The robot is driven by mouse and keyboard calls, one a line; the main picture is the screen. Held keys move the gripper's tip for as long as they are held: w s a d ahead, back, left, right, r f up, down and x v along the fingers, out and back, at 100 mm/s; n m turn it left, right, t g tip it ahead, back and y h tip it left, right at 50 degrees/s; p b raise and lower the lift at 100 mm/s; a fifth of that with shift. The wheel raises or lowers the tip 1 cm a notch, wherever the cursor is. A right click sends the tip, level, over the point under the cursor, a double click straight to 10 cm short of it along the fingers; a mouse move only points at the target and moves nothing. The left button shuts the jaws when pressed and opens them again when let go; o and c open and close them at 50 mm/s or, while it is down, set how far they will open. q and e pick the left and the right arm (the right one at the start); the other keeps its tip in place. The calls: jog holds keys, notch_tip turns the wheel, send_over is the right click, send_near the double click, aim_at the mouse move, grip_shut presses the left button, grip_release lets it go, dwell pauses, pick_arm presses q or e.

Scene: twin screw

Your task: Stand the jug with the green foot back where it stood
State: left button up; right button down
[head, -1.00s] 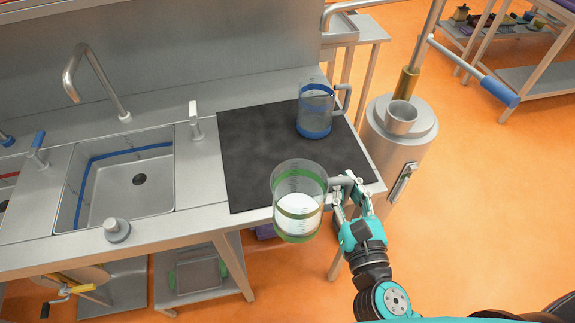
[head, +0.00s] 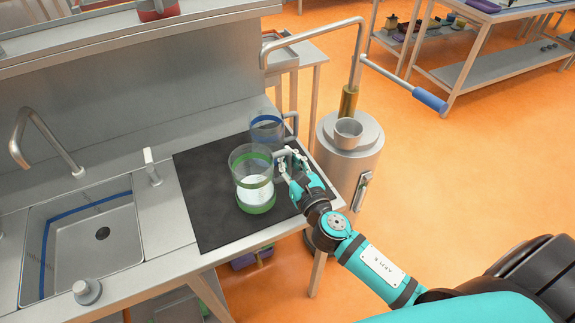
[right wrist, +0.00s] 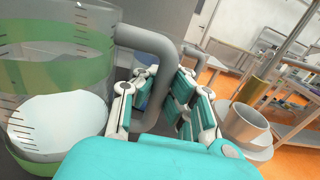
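The jug with the green foot (head: 254,190) is clear, with green bands and white contents in its lower part. It is upright over the black mat (head: 210,215); I cannot tell whether its foot touches the mat. My right gripper (head: 290,162) is at its right side, shut on its grey handle. In the right wrist view the handle (right wrist: 150,38) passes down between the fingers, with the jug (right wrist: 50,85) at the left. A jug with blue bands (head: 266,127) stands behind it on the mat, partly hidden. My left gripper is not in view.
A sink (head: 85,245) with a tap (head: 45,135) lies left of the mat. Right of the counter stands a metal cylinder with a cup (head: 348,134) and a blue-handled lever (head: 429,99). The mat's left and front parts are bare.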

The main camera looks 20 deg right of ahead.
aim_at(290, 172)
notch_tip(290, 172, down, 3)
jog(key=shift+r+b, duration=0.2)
jog(key=shift+b, duration=0.2)
jog(key=shift+a, duration=0.1)
jog(key=shift+f, duration=0.1)
jog(key=shift+f, duration=0.2)
jog(key=c, duration=1.5)
grip_release()
jog(key=shift+s, duration=0.1)
jog(key=shift+r, duration=0.1)
